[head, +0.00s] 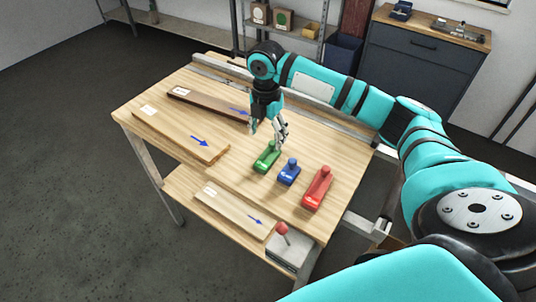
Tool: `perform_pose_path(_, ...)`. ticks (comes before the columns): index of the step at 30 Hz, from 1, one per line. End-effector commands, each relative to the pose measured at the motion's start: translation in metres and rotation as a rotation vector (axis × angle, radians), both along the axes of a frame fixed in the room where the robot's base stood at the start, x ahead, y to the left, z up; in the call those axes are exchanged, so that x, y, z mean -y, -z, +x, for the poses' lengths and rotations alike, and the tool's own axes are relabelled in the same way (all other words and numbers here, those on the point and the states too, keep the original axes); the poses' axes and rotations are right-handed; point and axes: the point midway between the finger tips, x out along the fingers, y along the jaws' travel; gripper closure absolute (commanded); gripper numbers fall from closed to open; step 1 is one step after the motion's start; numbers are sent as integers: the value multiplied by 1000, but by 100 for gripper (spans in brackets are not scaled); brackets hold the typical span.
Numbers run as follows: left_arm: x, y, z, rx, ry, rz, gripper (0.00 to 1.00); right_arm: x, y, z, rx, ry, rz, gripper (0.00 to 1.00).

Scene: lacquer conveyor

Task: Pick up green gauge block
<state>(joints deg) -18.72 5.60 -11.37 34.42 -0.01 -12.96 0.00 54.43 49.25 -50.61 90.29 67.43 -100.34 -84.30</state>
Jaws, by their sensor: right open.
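The green gauge block (266,159) lies on the wooden table, with a round green knob on its top. My right gripper (267,138) points down just above and around the far end of the block, near its knob. Its fingers are apart, and I cannot tell whether they touch the block. The block's label side faces the front and is uncovered. My left gripper is not in view.
A blue block (289,173) and a red block (318,188) stand close to the right. Wooden boards with blue arrows (180,137) lie on the left. A metal rail runs along the table's back edge. A red-knobbed lever (282,229) is at the front.

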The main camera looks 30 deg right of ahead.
Motion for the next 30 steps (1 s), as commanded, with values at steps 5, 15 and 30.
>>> perform_pose_path(5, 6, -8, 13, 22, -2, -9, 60, 0, 28, 0, -1, 0, 0, 31)
perform_pose_path(15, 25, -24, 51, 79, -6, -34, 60, 2, 58, -4, -2, 1, 0, 31)
perform_pose_path(30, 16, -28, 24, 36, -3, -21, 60, 2, 90, -4, 3, -1, -1, 32)
